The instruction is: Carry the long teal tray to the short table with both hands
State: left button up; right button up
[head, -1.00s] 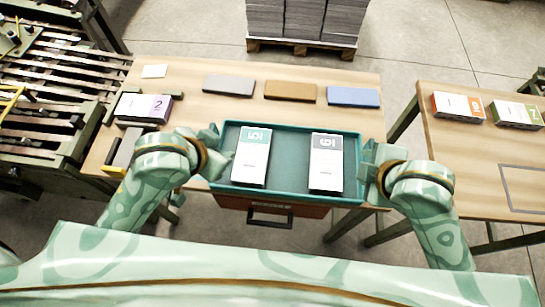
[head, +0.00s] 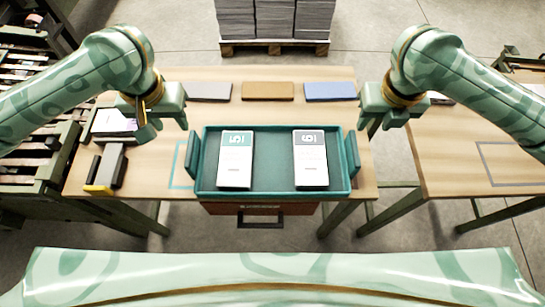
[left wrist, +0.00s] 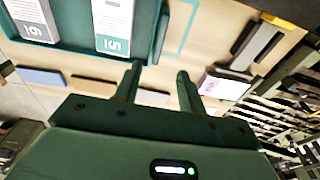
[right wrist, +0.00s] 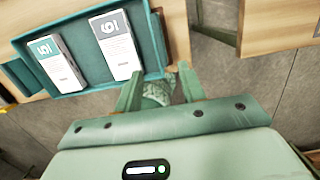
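The long teal tray (head: 275,193) lies at the near edge of the middle wooden table, with an upright flap at each end. In it are a teal-labelled box (head: 235,160) and a grey-labelled box (head: 310,160). My left gripper (head: 163,116) is open and empty, above and beyond the tray's left end. My right gripper (head: 385,115) is open and empty, above and beyond its right end. Neither touches the tray. The tray also shows in the left wrist view (left wrist: 70,45) and the right wrist view (right wrist: 85,85).
A right-hand table (head: 450,160) with a grey outline stands across a gap; my right arm covers part of it. Grey (head: 208,91), brown (head: 268,91) and blue (head: 330,91) slabs lie behind the tray. A roller conveyor (head: 25,150) stands at left. A stacked pallet (head: 275,45) is behind.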

aim_at(189, 147)
pick_arm(q)
jog(key=f, duration=0.5)
jog(key=w+f, duration=0.1)
jog(key=f, duration=0.4)
jog(key=w+f, duration=0.1)
jog(key=f, duration=0.5)
jog(key=shift+f, duration=0.1)
pick_arm(e)
jog(key=f, duration=0.5)
jog(key=w+f, duration=0.1)
jog(key=f, duration=0.4)
jog(key=w+f, duration=0.1)
jog(key=f, duration=0.5)
jog(key=shift+f, duration=0.1)
pick_arm(q)
grip_shut()
pick_arm(e)
grip_shut()
